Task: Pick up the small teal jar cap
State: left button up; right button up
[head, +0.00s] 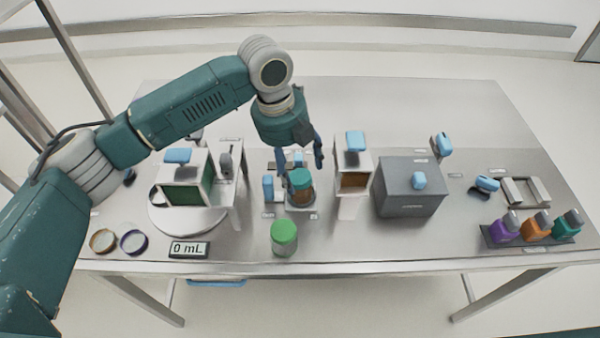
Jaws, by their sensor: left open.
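The small teal jar cap (300,177) sits on top of a brown jar (301,196) near the middle of the table. My left gripper (303,166) points down over it, open, with one finger to the left and one to the right. Whether a finger touches the cap, I cannot tell. My right gripper is not in view.
A green-lidded jar (284,239) stands in front. A white box device (354,165) and a grey box (409,187) stand to the right, and a white-framed device (186,180) to the left. Purple, orange and teal bottles (537,225) stand at far right. The table's back (420,110) is clear.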

aim_at(300, 178)
pick_arm(q)
jog(key=shift+d+f, duration=0.15)
jog(key=shift+f, duration=0.8)
jog(key=shift+d+f, duration=0.1)
jog(key=shift+f, duration=0.1)
jog(key=c, duration=0.9)
jog(key=shift+c, duration=0.3)
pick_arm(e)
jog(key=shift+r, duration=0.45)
pick_arm(q)
jog(key=shift+c, duration=0.2)
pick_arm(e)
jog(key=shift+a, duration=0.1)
pick_arm(q)
jog(key=shift+r, duration=0.1)
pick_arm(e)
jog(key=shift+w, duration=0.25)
